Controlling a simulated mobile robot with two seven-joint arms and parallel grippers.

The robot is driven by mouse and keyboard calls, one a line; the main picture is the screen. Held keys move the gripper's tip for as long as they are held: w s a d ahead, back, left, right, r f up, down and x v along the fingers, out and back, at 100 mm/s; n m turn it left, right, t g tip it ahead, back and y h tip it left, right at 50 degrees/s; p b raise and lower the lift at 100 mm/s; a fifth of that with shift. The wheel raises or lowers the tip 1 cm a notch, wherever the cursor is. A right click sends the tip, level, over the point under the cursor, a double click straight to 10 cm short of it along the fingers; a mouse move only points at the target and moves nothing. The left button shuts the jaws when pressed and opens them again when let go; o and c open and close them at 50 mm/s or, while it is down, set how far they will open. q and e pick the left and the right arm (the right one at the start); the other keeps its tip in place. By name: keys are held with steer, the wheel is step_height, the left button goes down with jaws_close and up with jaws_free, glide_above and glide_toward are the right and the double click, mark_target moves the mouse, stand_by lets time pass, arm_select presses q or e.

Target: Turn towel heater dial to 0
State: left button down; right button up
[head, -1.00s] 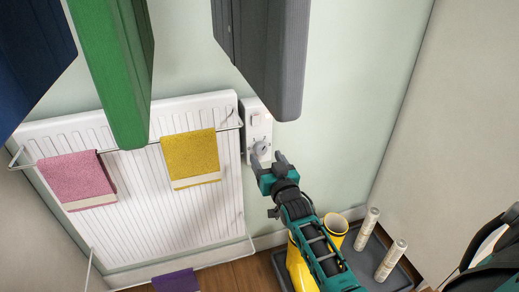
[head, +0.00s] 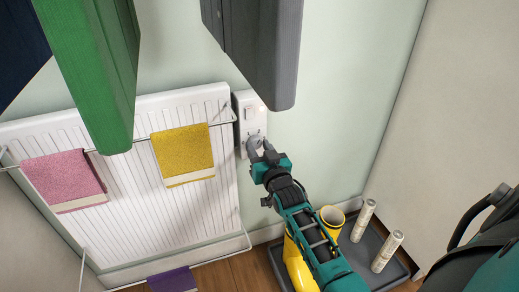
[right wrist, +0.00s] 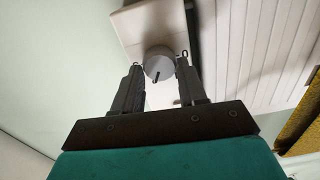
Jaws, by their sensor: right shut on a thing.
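The towel heater dial (head: 254,142) is a round grey knob low on a white control box (head: 249,112) on the wall. My right gripper (head: 260,147) is shut on the dial, its fingers covering part of it in the head view. In the right wrist view the dial (right wrist: 160,63) sits between the two fingers, with a dark pointer mark on its face towards the lower edge. I cannot read any numbers around it. My left gripper is not in view.
The white radiator (head: 120,195) with a rail and pink (head: 62,178) and yellow (head: 183,152) towels stands left of the box. Grey (head: 262,55) and green (head: 95,75) hanging items loom above. Yellow boots (head: 298,262) and rolled papers (head: 363,220) stand below right.

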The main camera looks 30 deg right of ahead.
steer(key=shift+c, duration=1)
